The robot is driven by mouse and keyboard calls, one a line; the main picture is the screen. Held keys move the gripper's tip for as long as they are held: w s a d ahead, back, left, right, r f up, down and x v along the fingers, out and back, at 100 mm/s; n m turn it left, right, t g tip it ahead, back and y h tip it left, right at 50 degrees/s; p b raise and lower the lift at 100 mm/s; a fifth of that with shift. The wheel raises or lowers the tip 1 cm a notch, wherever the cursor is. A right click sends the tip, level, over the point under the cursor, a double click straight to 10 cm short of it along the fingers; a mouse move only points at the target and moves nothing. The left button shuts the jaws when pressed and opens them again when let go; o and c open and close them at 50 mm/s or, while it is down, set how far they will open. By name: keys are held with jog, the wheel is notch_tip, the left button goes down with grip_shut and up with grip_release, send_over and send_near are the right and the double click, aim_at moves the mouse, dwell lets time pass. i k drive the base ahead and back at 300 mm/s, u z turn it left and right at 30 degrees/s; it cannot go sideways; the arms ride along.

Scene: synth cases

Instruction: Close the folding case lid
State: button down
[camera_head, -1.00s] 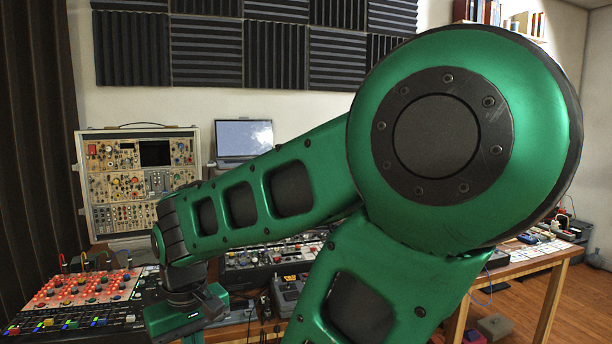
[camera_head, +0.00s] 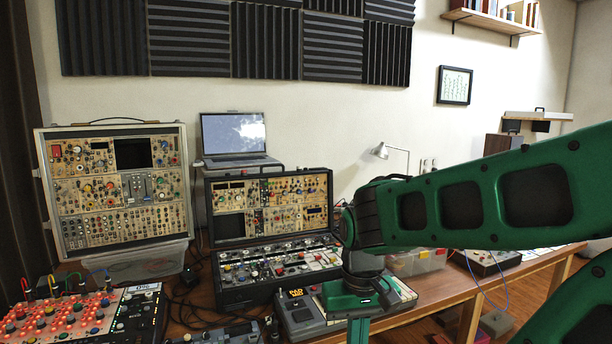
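The black folding case stands open on the wooden table in the middle of the view. Its lid (camera_head: 268,207) is raised nearly upright at the back and holds tan synth panels. Its base (camera_head: 280,266) lies flat in front, with rows of knobs and modules. My green gripper (camera_head: 358,328) points down just right of the base's front corner, apart from the lid. Its fingertips run past the bottom edge of the picture, so I cannot see its opening. My wrist and forearm come in from the right, and the wrist overlaps the case's right edge.
A large silver synth case (camera_head: 118,190) stands upright at left. A laptop (camera_head: 235,140) sits on a stand behind. A red-lit controller (camera_head: 60,318) is at front left. A grey pedal (camera_head: 303,316) lies before the case, close to my gripper. A lamp (camera_head: 383,152) stands behind my arm.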

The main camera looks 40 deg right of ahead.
aim_at(258, 217)
jog(key=z, duration=0.7)
jog(key=i, duration=1)
jog(key=u, duration=0.55)
jog(key=k, duration=0.8)
jog(key=z, duration=0.6)
jog(key=i, duration=0.25)
jog(key=u, duration=0.05)
